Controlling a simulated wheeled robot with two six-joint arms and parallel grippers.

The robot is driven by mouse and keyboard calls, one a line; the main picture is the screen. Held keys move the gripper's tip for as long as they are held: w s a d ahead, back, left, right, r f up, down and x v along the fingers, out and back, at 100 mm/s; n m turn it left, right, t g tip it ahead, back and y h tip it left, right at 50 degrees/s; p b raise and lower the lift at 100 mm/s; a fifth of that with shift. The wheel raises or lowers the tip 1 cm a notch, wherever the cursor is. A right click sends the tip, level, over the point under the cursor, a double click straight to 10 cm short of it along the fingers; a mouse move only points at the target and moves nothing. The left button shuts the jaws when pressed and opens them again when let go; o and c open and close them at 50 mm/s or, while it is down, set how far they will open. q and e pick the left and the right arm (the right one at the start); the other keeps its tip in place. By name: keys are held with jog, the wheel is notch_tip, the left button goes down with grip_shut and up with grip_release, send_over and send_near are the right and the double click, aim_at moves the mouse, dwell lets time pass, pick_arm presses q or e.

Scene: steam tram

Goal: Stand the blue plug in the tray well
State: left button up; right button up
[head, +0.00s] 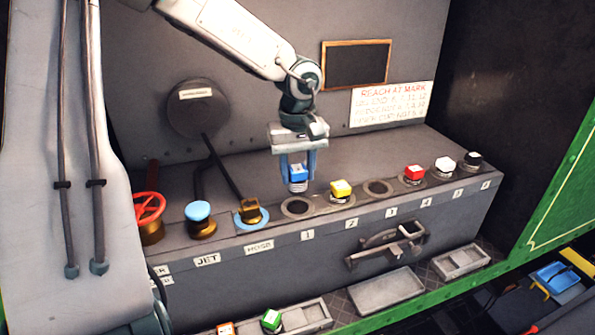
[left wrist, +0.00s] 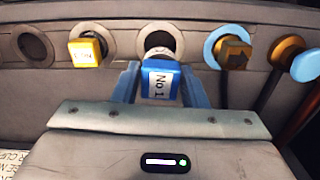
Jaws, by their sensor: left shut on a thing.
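The blue plug (head: 298,174) is upright between the fingers of my left gripper (head: 298,165), which is shut on it. It hangs just above the open round hole over label 1 (head: 298,208), apart from it as far as I can see. In the left wrist view the blue plug (left wrist: 160,82) shows its "No 1" label, with the dark hole (left wrist: 158,42) behind it. A long grey tray (head: 314,313) at the bottom holds a green plug (head: 271,320) and an orange plug (head: 226,328); its right part looks empty. My right gripper is out of view.
A yellow plug (head: 340,189) stands beside the hole, then an empty hole (head: 378,188), a red plug (head: 413,174), a white plug (head: 444,167) and a black plug (head: 473,160). Left are a brass valve (head: 250,211) and blue-topped knob (head: 198,212). A handle bracket (head: 388,250) juts from the front.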

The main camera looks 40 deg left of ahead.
pick_arm(q)
jog(key=shift+r, duration=0.4)
